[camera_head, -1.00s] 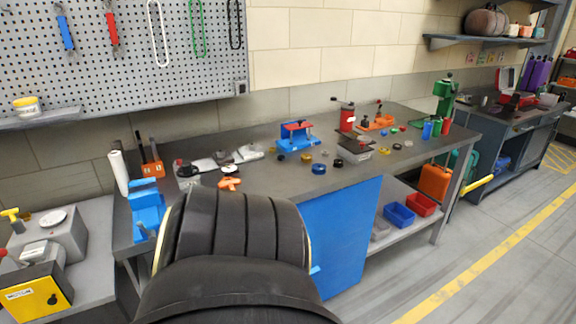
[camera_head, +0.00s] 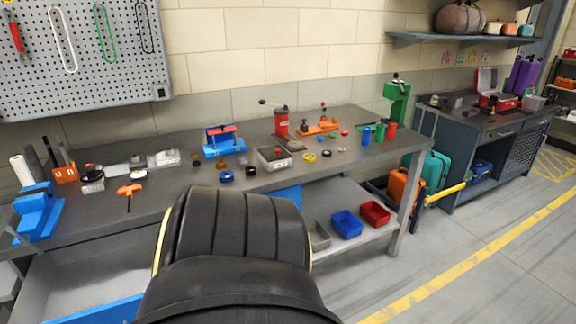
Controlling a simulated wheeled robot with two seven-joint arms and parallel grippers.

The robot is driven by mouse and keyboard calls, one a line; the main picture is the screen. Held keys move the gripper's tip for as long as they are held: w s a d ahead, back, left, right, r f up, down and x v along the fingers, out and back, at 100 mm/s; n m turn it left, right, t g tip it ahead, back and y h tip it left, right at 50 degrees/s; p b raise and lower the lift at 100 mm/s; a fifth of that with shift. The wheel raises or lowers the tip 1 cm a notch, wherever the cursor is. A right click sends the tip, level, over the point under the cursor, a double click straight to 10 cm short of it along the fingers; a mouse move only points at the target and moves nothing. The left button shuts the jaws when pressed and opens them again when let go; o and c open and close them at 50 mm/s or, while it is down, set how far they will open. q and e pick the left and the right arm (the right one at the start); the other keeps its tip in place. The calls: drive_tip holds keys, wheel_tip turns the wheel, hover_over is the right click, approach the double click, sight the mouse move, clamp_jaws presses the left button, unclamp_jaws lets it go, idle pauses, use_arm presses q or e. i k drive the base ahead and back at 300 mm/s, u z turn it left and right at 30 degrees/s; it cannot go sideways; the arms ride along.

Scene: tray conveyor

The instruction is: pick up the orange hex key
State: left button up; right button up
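The orange hex key (camera_head: 129,190) lies on the dark grey workbench top (camera_head: 165,200), near the bench's front edge at the left. It has an orange T-shaped handle, and a thin dark shaft points toward the front. It lies apart from the things around it. Neither gripper shows in the head view. A large black rounded part, apparently of my own arm, fills the lower middle and hides part of the bench front.
A blue vise (camera_head: 38,212) is to the key's left; a black round item (camera_head: 92,180) lies nearby. Behind are an orange block (camera_head: 65,174) and white-grey parts. A grey open compartment with a blue edge (camera_head: 95,311) shows below the bench.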

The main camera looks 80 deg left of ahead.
sight(128, 192)
drive_tip(key=u, duration=1.8)
